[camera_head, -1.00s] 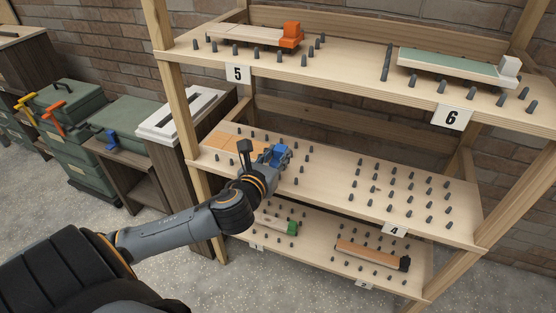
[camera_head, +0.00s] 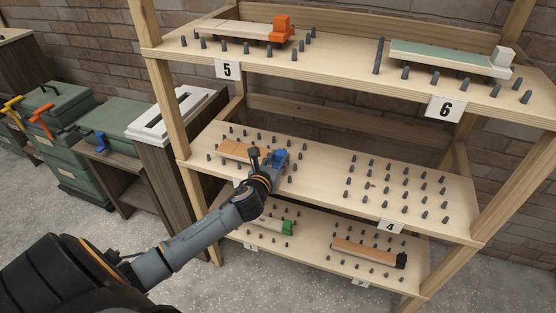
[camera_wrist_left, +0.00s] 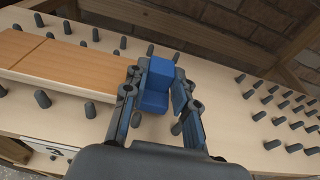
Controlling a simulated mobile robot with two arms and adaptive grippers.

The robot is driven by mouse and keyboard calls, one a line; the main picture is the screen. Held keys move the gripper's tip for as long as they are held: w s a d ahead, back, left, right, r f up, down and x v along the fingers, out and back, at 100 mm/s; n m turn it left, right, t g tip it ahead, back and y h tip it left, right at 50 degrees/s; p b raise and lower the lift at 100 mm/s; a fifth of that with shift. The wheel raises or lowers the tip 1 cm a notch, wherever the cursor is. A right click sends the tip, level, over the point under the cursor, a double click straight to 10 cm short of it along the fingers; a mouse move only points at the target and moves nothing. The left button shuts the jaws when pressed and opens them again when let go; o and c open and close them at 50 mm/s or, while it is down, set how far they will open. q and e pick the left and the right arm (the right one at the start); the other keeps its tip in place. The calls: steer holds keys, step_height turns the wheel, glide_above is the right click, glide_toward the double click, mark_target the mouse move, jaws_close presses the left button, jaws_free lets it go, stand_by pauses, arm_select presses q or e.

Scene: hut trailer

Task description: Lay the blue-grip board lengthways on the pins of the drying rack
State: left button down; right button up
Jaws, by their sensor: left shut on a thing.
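The blue-grip board (camera_head: 236,150) is a flat orange-brown board with a blue grip (camera_head: 281,156) at its right end. It lies lengthways along the left half of the drying rack's middle shelf (camera_head: 325,178). My left gripper (camera_head: 268,162) is shut on the blue grip. In the left wrist view its fingers (camera_wrist_left: 160,105) stand on either side of the blue grip (camera_wrist_left: 157,78), and the board (camera_wrist_left: 55,65) extends left with pins showing along both long edges. Whether its underside touches pins is hidden. My right gripper is out of view.
The pins (camera_head: 400,183) on the middle shelf's right half, labelled 4, are bare. Above are an orange-grip board (camera_head: 240,29) and a green board with a white grip (camera_head: 450,58). Below are a green-grip board (camera_head: 270,224) and a black-grip board (camera_head: 365,251). Wooden posts (camera_head: 160,80) flank the shelves.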

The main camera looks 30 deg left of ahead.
arm_select(q)
steer(key=c, duration=1.1)
jaws_free()
steer(key=shift+o, duration=0.2)
steer(key=shift+r, duration=0.1)
steer(key=v, duration=1.2)
steer(key=s+a+f+n+g, duration=0.1)
steer(key=s+f+n+g, duration=0.2)
steer(key=f, duration=0.8)
steer(key=s+f+n+g, duration=0.2)
steer(key=s+f+n, duration=0.3)
steer(key=f, duration=0.5)
steer(key=s+a+f+n+g, duration=0.15)
steer(key=f+n, duration=0.35)
steer(key=f, duration=0.6)
steer(key=s+d+f+n+g+h, duration=0.1)
steer(key=s+d+f+n, duration=0.3)
steer(key=s, duration=0.6)
steer(key=s+d+f+n+g+h, duration=0.1)
steer(key=s+d+f+n+g, duration=0.3)
steer(key=s+f+n, duration=0.4)
steer(key=s+d+f+n+g+h, duration=0.1)
steer(key=s+d+f+n+g, duration=0.1)
steer(key=s+d+f+n, duration=0.3)
steer(key=s+f, duration=0.4)
steer(key=s, duration=0.5)
steer(key=shift+d+n+g+h, duration=0.35)
steer(key=shift+d+n+h, duration=0.05)
